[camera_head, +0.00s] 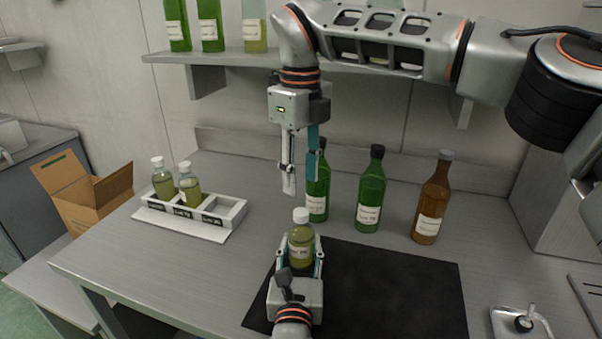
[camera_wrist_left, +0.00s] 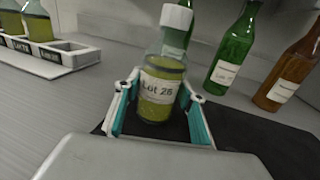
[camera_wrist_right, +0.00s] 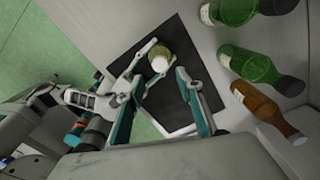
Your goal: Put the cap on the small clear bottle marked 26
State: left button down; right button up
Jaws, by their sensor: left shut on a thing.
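The small clear bottle (camera_head: 300,247) holds yellow-green oil, and its label reads Lot 26 in the left wrist view (camera_wrist_left: 160,88). It is upright at the dark mat's back left edge; whether its base touches the surface is hidden. A white cap (camera_head: 300,215) sits on its mouth, also seen in the left wrist view (camera_wrist_left: 176,17); how tightly it is on cannot be told. My left gripper (camera_head: 301,264) is shut around the bottle's body. My right gripper (camera_head: 301,172) points down above the cap, its fingers apart and empty.
A white rack (camera_head: 226,215) at left holds two capped bottles (camera_head: 190,186) and one empty slot. Green bottles (camera_head: 370,190) and a brown bottle (camera_head: 432,200) stand behind the dark mat (camera_head: 390,290). A shelf (camera_head: 230,57) with bottles is behind my right arm. The mat's right part is clear.

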aim_at(301, 212)
jog(key=shift+f, duration=4)
jog(key=shift+c, duration=0.3)
grip_shut()
jog(key=shift+o, duration=1)
grip_release()
